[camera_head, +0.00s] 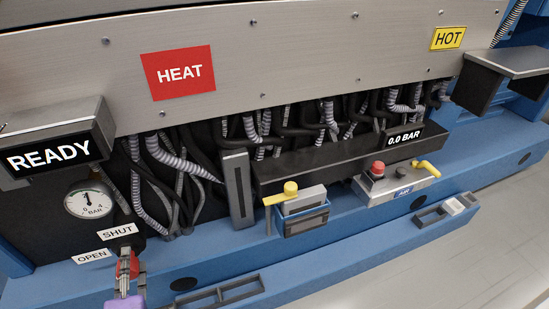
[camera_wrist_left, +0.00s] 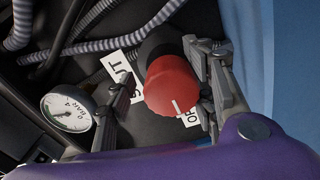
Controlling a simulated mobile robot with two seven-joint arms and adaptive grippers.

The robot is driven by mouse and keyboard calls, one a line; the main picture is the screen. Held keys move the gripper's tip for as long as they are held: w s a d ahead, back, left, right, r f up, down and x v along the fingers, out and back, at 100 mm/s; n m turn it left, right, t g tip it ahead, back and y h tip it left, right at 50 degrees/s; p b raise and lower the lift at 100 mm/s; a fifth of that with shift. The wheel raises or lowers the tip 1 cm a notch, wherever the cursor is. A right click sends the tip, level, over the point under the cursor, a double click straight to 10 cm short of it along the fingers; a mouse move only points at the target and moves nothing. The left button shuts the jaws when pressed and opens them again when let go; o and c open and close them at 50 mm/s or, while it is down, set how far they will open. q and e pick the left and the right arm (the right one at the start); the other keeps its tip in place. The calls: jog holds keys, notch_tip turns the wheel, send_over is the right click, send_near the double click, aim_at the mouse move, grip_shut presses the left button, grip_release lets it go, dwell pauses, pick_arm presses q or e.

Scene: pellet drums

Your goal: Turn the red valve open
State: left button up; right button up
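The red valve (camera_head: 134,265) is a round knob low at the left of the blue machine in the head view. It shows large in the left wrist view (camera_wrist_left: 170,80), with a white mark on its face near the lower edge, on the side of the OPEN label (camera_wrist_left: 190,119). My left gripper (camera_head: 124,268) is at the valve. Its fingers stand on either side of the knob in the wrist view (camera_wrist_left: 163,78), with a gap at the left finger; the right finger is close, and contact cannot be told. The SHUT label (camera_head: 118,231) is above the valve. My right gripper is not in view.
A round pressure gauge (camera_head: 88,199) sits just above and left of the valve, under a READY display (camera_head: 54,156). Hoses (camera_head: 175,160) hang behind. A yellow-handled blue box (camera_head: 304,218) and a 0.0 BAR display (camera_head: 404,138) are farther right.

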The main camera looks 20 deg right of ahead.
pick_arm(q)
jog(key=shift+f, duration=0.15)
jog(key=shift+s+a, duration=0.1)
jog(key=s, duration=1.1)
jog(key=shift+s+a, duration=0.15)
jog(key=shift+s, duration=0.25)
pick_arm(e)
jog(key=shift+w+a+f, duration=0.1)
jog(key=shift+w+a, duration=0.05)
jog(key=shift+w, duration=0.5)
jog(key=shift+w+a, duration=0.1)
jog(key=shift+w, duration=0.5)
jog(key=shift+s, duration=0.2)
